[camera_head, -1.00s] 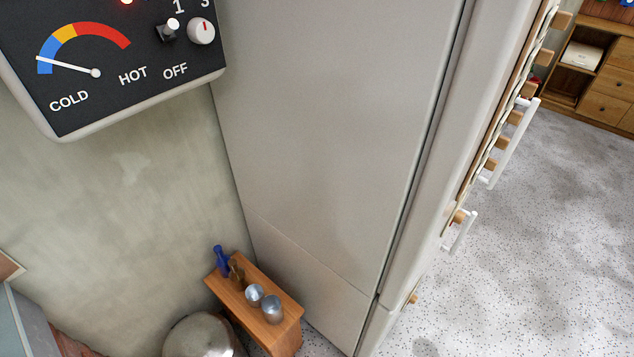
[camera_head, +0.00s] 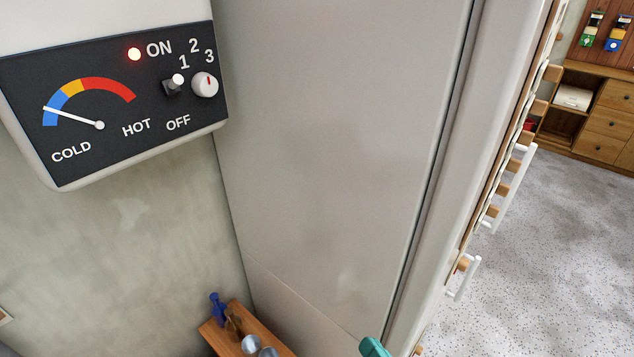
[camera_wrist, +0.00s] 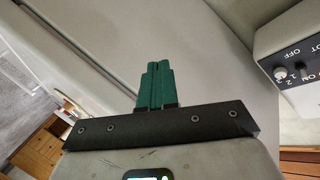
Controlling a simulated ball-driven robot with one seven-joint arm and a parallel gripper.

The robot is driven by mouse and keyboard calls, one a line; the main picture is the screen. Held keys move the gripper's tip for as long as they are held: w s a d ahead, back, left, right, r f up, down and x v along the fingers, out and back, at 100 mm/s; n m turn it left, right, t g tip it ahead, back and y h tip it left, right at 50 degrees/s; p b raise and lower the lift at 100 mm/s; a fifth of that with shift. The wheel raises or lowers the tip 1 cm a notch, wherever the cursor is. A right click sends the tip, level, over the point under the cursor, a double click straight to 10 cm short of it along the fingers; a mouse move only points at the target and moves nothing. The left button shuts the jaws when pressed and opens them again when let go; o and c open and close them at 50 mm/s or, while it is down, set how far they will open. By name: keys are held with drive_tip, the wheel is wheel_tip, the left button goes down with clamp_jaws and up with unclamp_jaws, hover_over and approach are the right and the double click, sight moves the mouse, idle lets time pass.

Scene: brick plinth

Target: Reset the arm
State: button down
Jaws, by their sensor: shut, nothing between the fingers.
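My gripper (camera_wrist: 155,82) shows in the wrist view with its green fingers pressed together and nothing between them. Behind it is the plain pale side of a tall cabinet. In the head view a green tip of my gripper (camera_head: 374,347) just shows at the bottom edge, in front of the tall cabinet (camera_head: 330,150). The rest of my arm is hidden in the head view.
A control panel (camera_head: 110,100) with a lit red lamp, switch and knob hangs at the upper left; it also shows at right in the wrist view (camera_wrist: 292,70). A small wooden bench (camera_head: 222,338) holding cups and a blue item stands below. Open speckled floor (camera_head: 560,260) lies right.

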drive_tip(key=s+d+f+g+h, duration=0.2)
drive_tip(key=d+f+g+h, duration=0.15)
drive_tip(key=d+f, duration=0.45)
drive_tip(key=s+d+f+n+g+h, duration=0.1)
drive_tip(key=s+d+f+g, duration=0.3)
drive_tip(key=s, duration=0.4)
drive_tip(key=s+d+f+n+g+h, duration=0.1)
drive_tip(key=s+d+f+n+g, duration=0.1)
drive_tip(key=s+d+f+g, duration=0.3)
drive_tip(key=s+d, duration=0.1)
drive_tip(key=s, duration=0.2)
drive_tip(key=shift+s+d, duration=0.15)
drive_tip(key=shift+d, duration=0.15)
